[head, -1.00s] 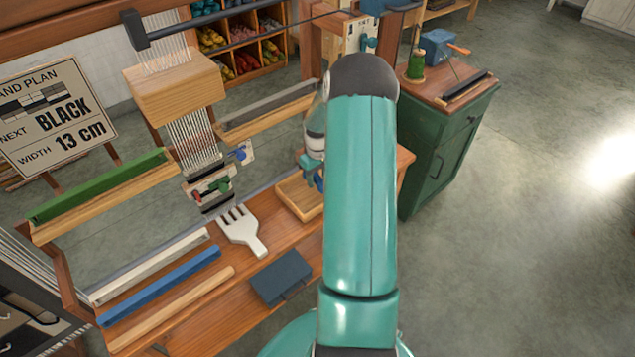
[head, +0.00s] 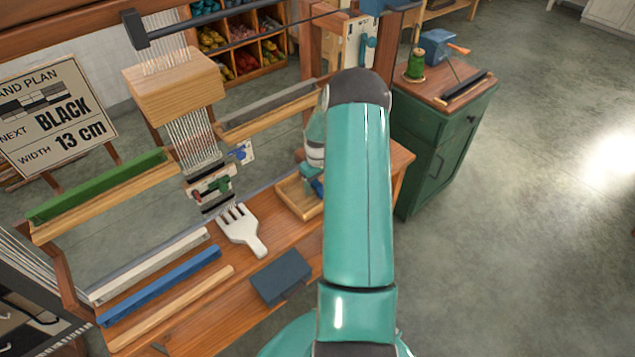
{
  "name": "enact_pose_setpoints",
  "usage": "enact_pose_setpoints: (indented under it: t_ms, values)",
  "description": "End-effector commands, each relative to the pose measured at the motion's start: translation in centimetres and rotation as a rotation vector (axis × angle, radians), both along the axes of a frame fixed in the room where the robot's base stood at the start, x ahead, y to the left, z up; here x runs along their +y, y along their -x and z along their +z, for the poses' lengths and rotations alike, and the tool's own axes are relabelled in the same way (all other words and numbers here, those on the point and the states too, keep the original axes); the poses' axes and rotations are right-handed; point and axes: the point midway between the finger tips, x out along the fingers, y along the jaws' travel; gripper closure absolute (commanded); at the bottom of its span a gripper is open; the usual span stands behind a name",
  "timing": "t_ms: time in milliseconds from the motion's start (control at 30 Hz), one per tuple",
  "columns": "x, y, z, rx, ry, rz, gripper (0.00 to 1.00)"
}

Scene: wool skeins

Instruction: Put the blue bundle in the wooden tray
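The small wooden tray (head: 290,204) stands on the bench at its right part, with its right side hidden behind my arm. My gripper (head: 313,183) is over the tray's right part, partly covered by my arm. A small patch of blue (head: 318,187) shows at the gripper, low at the tray. It may be the blue bundle, but it is too small and too covered to be sure. I cannot tell whether the fingers are open or shut, or whether the blue patch touches the tray floor.
On the bench (head: 205,318) lie a white comb (head: 240,229), a dark blue block (head: 280,277) and long bars, including a blue one (head: 160,285). Loom threads (head: 192,135) hang at the left. A green cabinet (head: 440,155) stands right, with open floor beyond.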

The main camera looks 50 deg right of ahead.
Motion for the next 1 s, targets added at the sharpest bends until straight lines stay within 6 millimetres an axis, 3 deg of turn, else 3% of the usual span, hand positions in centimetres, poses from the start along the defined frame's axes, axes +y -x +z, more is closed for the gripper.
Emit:
enact_pose_setpoints:
  t_ms: [367,800,1000]
  values:
    - [-0.1,0.0,1.1,-0.001,0.001,0.0,0.33]
    - [0.0,0.0,9.8,-0.002,0.002,0.001,0.33]
    - [0.0,0.0,12.0,-0.001,0.001,0.0,0.33]
